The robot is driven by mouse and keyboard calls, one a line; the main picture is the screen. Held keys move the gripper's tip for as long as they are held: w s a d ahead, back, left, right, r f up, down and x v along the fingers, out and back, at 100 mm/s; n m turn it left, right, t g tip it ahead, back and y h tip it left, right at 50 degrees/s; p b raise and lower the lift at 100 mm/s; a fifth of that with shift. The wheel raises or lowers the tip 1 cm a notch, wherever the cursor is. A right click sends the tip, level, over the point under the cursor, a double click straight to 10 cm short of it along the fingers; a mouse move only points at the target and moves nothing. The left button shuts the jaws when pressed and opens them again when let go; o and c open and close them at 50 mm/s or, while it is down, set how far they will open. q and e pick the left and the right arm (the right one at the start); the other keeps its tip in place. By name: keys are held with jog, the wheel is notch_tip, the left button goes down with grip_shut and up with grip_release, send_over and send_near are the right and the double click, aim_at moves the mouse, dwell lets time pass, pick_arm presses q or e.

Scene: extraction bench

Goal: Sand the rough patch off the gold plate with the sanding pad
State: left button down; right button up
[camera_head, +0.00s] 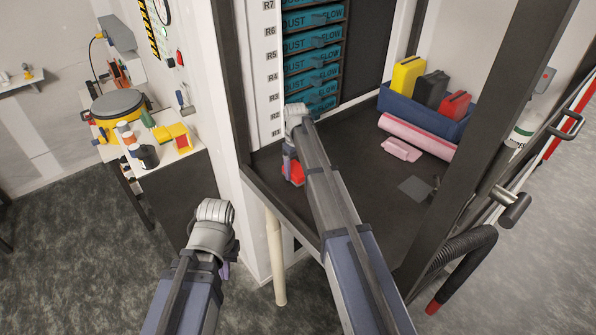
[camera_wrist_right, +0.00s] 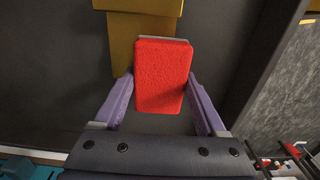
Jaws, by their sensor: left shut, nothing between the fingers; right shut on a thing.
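The red sanding pad (camera_wrist_right: 162,76) sits between the purple fingers of my right gripper (camera_wrist_right: 158,100), which is shut on it. In the head view the pad (camera_head: 294,174) shows low beside my right wrist, near the left edge of the dark bench. In the right wrist view a gold plate (camera_wrist_right: 124,28) lies just beyond the pad, which covers part of it. I cannot make out the rough patch or tell whether pad and plate touch. My left gripper (camera_head: 226,270) is shut and empty, low in front of the bench, mostly hidden by its own wrist.
Teal drawers (camera_head: 314,60) stand behind the dark bench (camera_head: 345,155). A blue bin (camera_head: 425,108) with yellow, black and red blocks, a pink roll (camera_head: 418,134), a pink pad (camera_head: 401,149) and a grey square (camera_head: 415,188) lie right. A dark post (camera_head: 470,140) borders the bench's right side.

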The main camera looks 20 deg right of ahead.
jog(key=shift+w+a, duration=0.3)
jog(key=shift+w, duration=0.45)
jog(key=shift+s, duration=0.1)
jog(key=shift+s+d, duration=0.3)
jog(key=shift+s, duration=0.4)
jog(key=shift+s+d, duration=0.25)
jog(key=shift+s, duration=0.4)
notch_tip(320, 180, up, 9)
jog(key=p, duration=0.9)
jog(key=shift+f, duration=0.1)
